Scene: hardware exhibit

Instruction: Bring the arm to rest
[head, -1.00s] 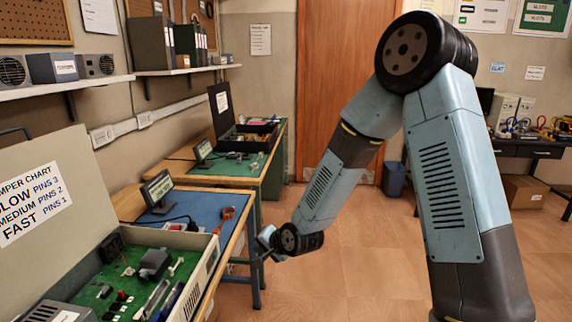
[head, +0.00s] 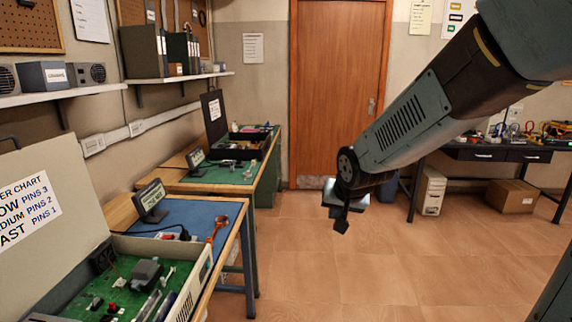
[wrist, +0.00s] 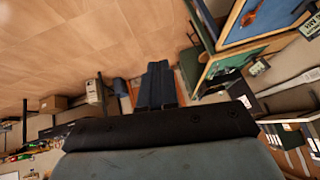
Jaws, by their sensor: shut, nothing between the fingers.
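My gripper (head: 341,222) hangs at the end of my arm over the open floor, right of the benches in the head view. Its fingers are together with nothing between them. In the wrist view my gripper (wrist: 157,85) shows as two dark fingers side by side, with the floor and benches beyond. My arm reaches in from the upper right of the head view, and its upper part is out of frame.
A bench with a blue mat (head: 190,222) and an open case (head: 205,270) stands at the left. A second bench with a green mat (head: 235,177) is behind it. A black table (head: 490,153) stands at the right.

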